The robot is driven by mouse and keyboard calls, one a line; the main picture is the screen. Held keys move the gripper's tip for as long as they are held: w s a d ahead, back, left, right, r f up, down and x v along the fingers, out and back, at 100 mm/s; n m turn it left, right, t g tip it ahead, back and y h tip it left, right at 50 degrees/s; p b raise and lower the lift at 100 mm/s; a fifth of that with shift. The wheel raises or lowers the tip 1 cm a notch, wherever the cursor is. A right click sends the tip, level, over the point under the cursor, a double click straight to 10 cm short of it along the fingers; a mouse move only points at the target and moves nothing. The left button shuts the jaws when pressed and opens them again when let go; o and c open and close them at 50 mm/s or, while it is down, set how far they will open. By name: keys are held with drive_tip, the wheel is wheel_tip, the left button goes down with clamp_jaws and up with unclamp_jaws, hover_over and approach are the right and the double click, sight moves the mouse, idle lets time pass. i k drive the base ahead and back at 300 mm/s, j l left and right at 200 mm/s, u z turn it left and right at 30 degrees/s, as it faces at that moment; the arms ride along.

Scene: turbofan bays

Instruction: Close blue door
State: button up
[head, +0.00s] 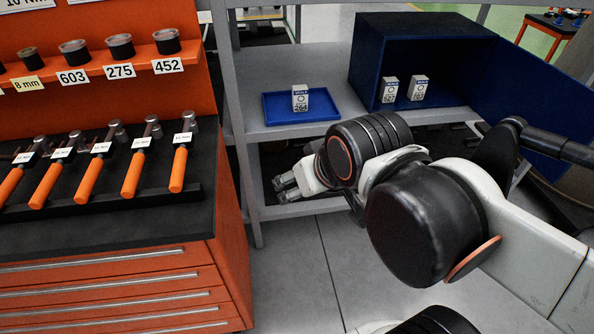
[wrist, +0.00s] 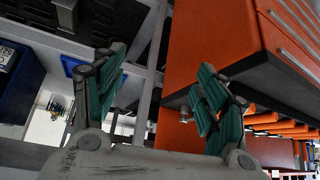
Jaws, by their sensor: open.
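The blue door (head: 535,100) stands swung open on the right side of a blue cabinet (head: 364,66) in the head view. The cabinet sits on a grey shelf, and its dark inside faces forward. My gripper (head: 285,185) is at the left end of my arm, low in front of the shelf rack and well left of the door, not touching it. In the wrist view my gripper (wrist: 160,88) has its green-padded fingers spread with nothing between them. My arm covers the door's lower part.
Two small labelled boxes (head: 389,89) (head: 418,88) stand at the cabinet opening. A blue tray (head: 325,108) with one labelled box (head: 300,98) lies left of it. Grey floor (head: 290,275) shows between.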

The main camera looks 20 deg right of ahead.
sight(515, 82)
drive_tip(key=z, duration=2.25)
drive_tip(key=i+l+z, duration=0.5)
drive_tip(key=i+z, duration=0.6)
drive_tip(key=i+l+u, duration=0.1)
drive_tip(key=i, duration=0.95)
drive_tip(key=i+l, duration=0.15)
drive_tip(key=i, duration=0.85)
drive_tip(key=u, duration=0.45)
drive_tip(key=i+u, duration=0.1)
drive_tip(key=u, duration=0.75)
drive_tip(key=l+u, duration=0.1)
drive_tip(key=u, duration=0.3)
drive_tip(key=i+l+u, duration=0.1)
drive_tip(key=u, duration=1.95)
drive_tip(key=k+j, duration=0.1)
drive_tip(key=j, duration=0.3)
drive_tip(key=k+j+u, duration=0.15)
drive_tip(key=j, duration=0.25)
